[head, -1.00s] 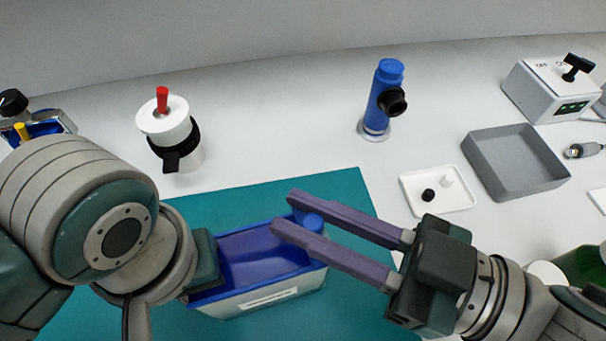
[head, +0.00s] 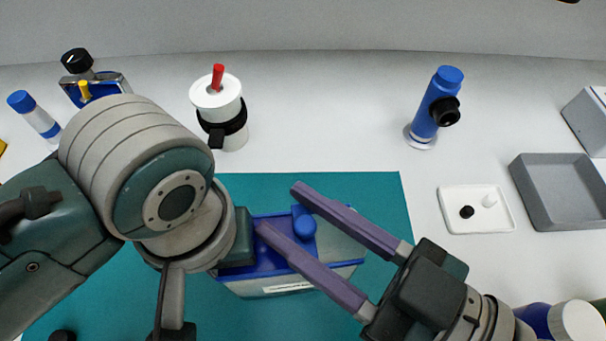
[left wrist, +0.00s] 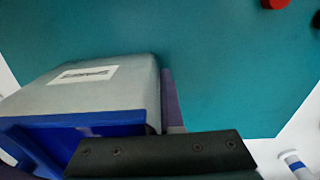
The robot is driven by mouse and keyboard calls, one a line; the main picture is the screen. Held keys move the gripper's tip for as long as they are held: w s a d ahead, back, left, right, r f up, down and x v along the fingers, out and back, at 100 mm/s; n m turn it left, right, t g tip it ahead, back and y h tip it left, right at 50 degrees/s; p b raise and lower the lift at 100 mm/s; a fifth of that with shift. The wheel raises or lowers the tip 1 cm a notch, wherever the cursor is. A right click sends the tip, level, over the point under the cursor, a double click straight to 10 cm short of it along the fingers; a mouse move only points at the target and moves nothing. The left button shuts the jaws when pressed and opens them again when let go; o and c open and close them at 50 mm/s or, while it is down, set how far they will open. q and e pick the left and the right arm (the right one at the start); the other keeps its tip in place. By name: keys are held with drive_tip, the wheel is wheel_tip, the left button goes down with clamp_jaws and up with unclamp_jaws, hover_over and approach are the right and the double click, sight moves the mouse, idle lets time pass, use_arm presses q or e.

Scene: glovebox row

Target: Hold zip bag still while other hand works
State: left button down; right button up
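The zip bag (head: 345,249) is a pale grey pouch with a blue rim and a white label, lying on the teal mat. Its blue slider (head: 304,226) stands between the spread purple fingers of my right gripper (head: 280,208), whose tips reach over the bag; contact with the slider cannot be told. In the head view my left gripper (head: 240,240) is at the bag's left end, its fingers hidden behind my wrist and the bag. In the left wrist view the bag (left wrist: 100,88) fills the left side, and one purple finger lies along its edge; the other finger is not clear.
The teal mat (head: 385,200) has bare room behind and right of the bag. A white dish (head: 476,226) and grey tray (head: 560,215) are at right.

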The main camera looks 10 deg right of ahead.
drive_tip(key=shift+o, duration=0.5)
